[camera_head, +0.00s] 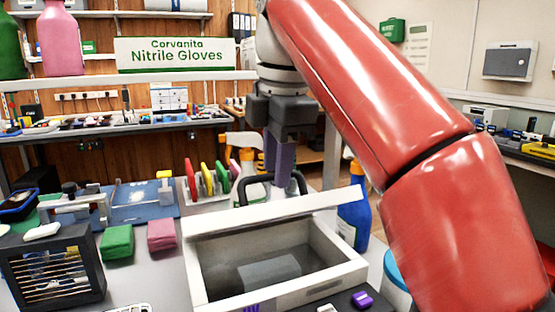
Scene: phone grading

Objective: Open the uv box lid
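The uv box (352,274) is a pale, open-topped box at the front centre, with its dark inside and a grey block (270,271) on its floor in sight. Its white lid (325,206) is raised along the far side and seen nearly edge-on. A black handle (244,187) stands up behind the lid's upper edge. My gripper (281,182) points down at this handle, its fingers close together and overlapping it in the picture. The fingertips are partly hidden by the lid, so I cannot tell whether they grip the handle.
My red arm fills the right side. A blue bottle (352,212) stands right of the lid. Colored upright pieces (208,181) stand behind it on the left. Green (117,242) and pink (161,235) cloths and a dark slatted rack (52,268) lie left. A purple-topped item (362,299) is in front.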

